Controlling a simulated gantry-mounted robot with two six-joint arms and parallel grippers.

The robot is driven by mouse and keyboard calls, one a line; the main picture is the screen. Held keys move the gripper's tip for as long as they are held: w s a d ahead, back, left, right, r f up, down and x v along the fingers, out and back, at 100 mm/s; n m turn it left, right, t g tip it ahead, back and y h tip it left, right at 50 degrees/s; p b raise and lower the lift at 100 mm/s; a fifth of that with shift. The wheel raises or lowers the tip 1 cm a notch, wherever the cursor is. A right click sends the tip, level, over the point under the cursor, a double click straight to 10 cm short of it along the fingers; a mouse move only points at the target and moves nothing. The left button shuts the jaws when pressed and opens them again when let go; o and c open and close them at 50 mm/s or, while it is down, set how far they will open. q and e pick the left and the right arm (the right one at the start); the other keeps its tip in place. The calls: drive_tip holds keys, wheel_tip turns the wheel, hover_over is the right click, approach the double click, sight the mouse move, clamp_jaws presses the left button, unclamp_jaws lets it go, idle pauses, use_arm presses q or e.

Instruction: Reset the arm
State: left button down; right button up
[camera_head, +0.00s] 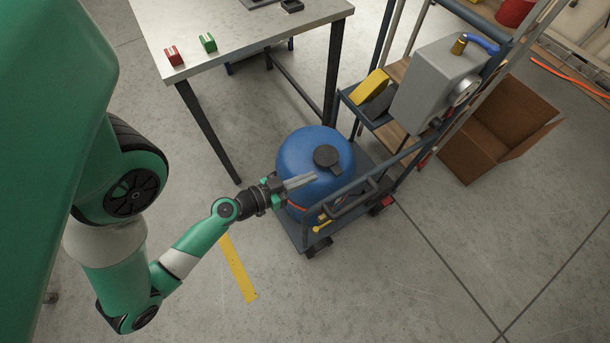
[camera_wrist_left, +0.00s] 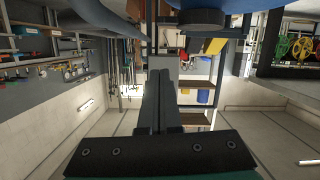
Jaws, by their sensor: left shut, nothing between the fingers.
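My left arm comes in from the left in the head view. Its gripper (camera_head: 300,181) is shut and empty, the fingers together and pointing right, in front of the blue tank (camera_head: 300,157) as seen from the head. I cannot tell whether they touch it. In the left wrist view the shut fingers (camera_wrist_left: 155,100) show in the middle, with nothing between them. The dark blue round shape at the top of that view appears to be part of the tank (camera_wrist_left: 200,18). My right gripper is not in view.
The tank stands on a dark cart (camera_head: 368,182) with a grey box (camera_head: 432,88) and a yellow item (camera_head: 371,85). A table (camera_head: 240,35) with red (camera_head: 174,56) and green (camera_head: 208,43) blocks stands behind. A cardboard box (camera_head: 490,140) sits right. The floor in front is clear.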

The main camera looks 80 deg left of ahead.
use_arm(q)
drive_tip(key=shift+s+d+r, duration=0.15)
drive_tip(key=shift+s, duration=0.1)
